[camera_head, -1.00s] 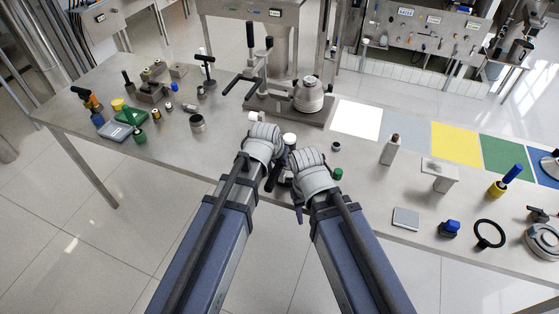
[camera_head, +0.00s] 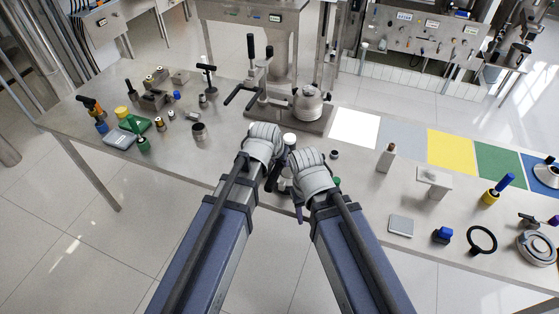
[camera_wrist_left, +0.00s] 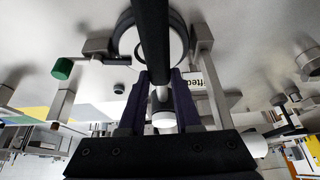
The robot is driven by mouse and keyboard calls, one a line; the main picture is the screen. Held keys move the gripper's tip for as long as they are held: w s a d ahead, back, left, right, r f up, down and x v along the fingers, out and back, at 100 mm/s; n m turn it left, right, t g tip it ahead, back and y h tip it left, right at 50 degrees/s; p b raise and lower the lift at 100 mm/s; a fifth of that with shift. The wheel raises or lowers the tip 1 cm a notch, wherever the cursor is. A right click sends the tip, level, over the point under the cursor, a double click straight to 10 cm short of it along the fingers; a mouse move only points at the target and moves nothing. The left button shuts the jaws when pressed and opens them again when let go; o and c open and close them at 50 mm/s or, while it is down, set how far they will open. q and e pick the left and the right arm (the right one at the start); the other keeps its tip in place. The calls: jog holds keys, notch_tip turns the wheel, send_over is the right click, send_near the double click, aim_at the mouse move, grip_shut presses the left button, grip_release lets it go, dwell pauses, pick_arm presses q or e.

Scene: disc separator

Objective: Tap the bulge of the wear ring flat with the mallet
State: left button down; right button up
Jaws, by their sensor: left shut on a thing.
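My left gripper (camera_wrist_left: 160,103) is shut on a black bar (camera_wrist_left: 150,40), which I take for the mallet's handle. A white cylindrical end (camera_wrist_left: 163,118) shows between its dark purple fingers in the left wrist view. Beyond the bar lies a pale round ring (camera_wrist_left: 178,45), probably the wear ring; its bulge cannot be made out. In the head view my left gripper (camera_head: 272,178) is mostly hidden by its wrist. A white round top (camera_head: 289,138) shows between the two wrists. My right gripper (camera_head: 298,205) is close beside it, its fingers mostly hidden.
Coloured mats (camera_head: 450,152) lie to the right. A black ring (camera_head: 482,240) and a blue-capped part (camera_head: 442,236) lie at front right.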

dwell(0.4)
pick_arm(q)
notch_tip(320, 180, down, 5)
jog(key=b, duration=0.5)
jog(key=shift+f, duration=0.2)
jog(key=shift+r+p, duration=0.45)
jog(key=shift+r, duration=0.2)
notch_tip(320, 180, up, 7)
jog(key=p, duration=0.7)
jog(key=shift+f, duration=0.2)
jog(key=shift+f+b, duration=0.6)
jog(key=shift+b, duration=0.2)
jog(key=shift+r, duration=0.1)
